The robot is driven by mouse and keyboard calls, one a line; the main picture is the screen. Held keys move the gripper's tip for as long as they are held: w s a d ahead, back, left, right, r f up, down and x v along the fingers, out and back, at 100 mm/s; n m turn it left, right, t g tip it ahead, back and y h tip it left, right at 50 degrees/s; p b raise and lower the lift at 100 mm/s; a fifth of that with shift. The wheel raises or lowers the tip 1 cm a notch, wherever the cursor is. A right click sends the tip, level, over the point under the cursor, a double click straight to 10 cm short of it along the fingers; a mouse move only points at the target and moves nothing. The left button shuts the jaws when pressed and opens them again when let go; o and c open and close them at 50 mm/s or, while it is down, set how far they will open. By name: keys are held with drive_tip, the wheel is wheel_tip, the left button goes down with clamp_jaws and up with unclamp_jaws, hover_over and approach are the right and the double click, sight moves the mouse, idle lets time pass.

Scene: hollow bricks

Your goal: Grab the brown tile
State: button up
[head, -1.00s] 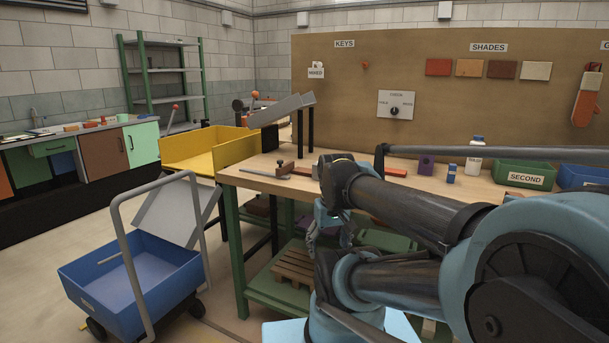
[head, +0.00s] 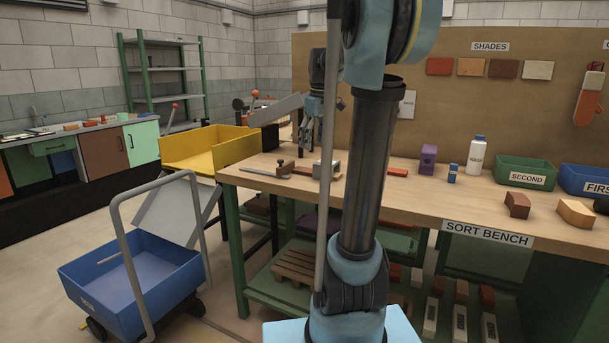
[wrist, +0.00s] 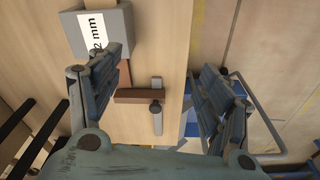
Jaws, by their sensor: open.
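A dark brown tile (head: 503,69) hangs on the brown board under the SHADES sign, between an orange-tan tile (head: 471,67) and a cream tile (head: 537,70). A red tile (head: 439,66) is at the row's left. My gripper (head: 305,145) points down above the left part of the bench, well left of these tiles. In the wrist view my gripper (wrist: 158,88) has its two fingers wide apart with nothing between them. The hanging tiles do not show in the wrist view.
Below my gripper on the bench (head: 400,203) are a grey block (head: 326,170) and a brown-handled square (wrist: 140,97).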

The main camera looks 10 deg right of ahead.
drive_tip(key=w+d+r+n, duration=0.1)
drive_tip(key=w+r+n, duration=0.2)
drive_tip(key=w, duration=0.9)
hover_over(306, 169)
drive_tip(key=f, duration=1.2)
drive_tip(key=shift+s+d, duration=0.3)
drive_tip(key=shift+d, duration=0.1)
drive_tip(key=shift+w+a+f, duration=0.1)
drive_tip(key=shift+a+f, duration=0.05)
drive_tip(key=shift+f, duration=0.7)
drive_tip(key=shift+w+a+f, duration=0.1)
drive_tip(key=shift+a+f, duration=0.05)
drive_tip(key=shift+f, duration=0.75)
drive_tip(key=shift+a+f, duration=0.15)
drive_tip(key=shift+f, duration=0.7)
drive_tip(key=c, duration=1.2)
